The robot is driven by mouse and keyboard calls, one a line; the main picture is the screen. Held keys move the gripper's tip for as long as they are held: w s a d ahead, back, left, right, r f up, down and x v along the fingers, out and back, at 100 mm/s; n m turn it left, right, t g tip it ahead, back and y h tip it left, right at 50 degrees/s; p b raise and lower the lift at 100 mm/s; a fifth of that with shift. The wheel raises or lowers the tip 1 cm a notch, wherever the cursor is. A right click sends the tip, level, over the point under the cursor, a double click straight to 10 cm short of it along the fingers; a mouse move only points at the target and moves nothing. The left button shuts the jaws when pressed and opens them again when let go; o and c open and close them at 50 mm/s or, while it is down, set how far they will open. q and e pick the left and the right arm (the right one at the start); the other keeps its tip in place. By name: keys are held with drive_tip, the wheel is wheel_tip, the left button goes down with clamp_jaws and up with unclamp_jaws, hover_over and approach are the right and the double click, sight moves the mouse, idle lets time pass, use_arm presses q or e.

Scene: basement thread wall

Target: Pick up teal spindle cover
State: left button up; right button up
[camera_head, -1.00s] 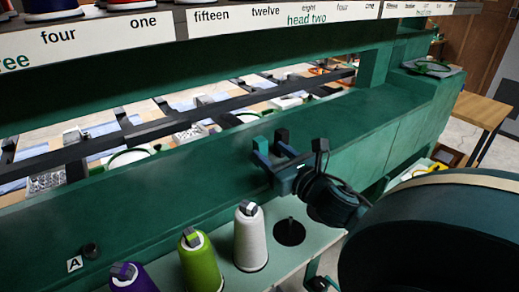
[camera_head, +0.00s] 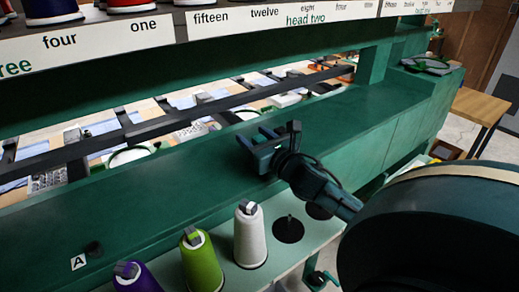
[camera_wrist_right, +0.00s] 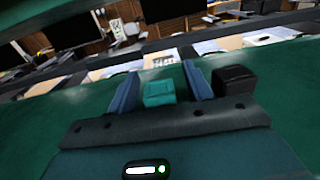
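A small bright teal block, which looks like the teal spindle cover (camera_wrist_right: 159,92), shows between the two fingers in the right wrist view. Narrow gaps show on both sides of it, and I cannot tell how far it lies beyond the fingers. My right gripper (camera_wrist_right: 161,88) is open with its fingers pointing forward. In the head view my right gripper (camera_head: 257,138) is over the green machine beam, and I cannot make out the cover apart from it there. My left gripper is not in view.
A dark block (camera_wrist_right: 235,81) shows beside the right finger. White (camera_head: 250,236), green (camera_head: 202,262) and purple (camera_head: 133,278) thread cones stand on a pale shelf below the green beam (camera_head: 150,208). Dark empty cone stands (camera_head: 288,230) are beside them.

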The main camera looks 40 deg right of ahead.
drive_tip(key=c, duration=1)
drive_tip(key=shift+r, duration=0.1)
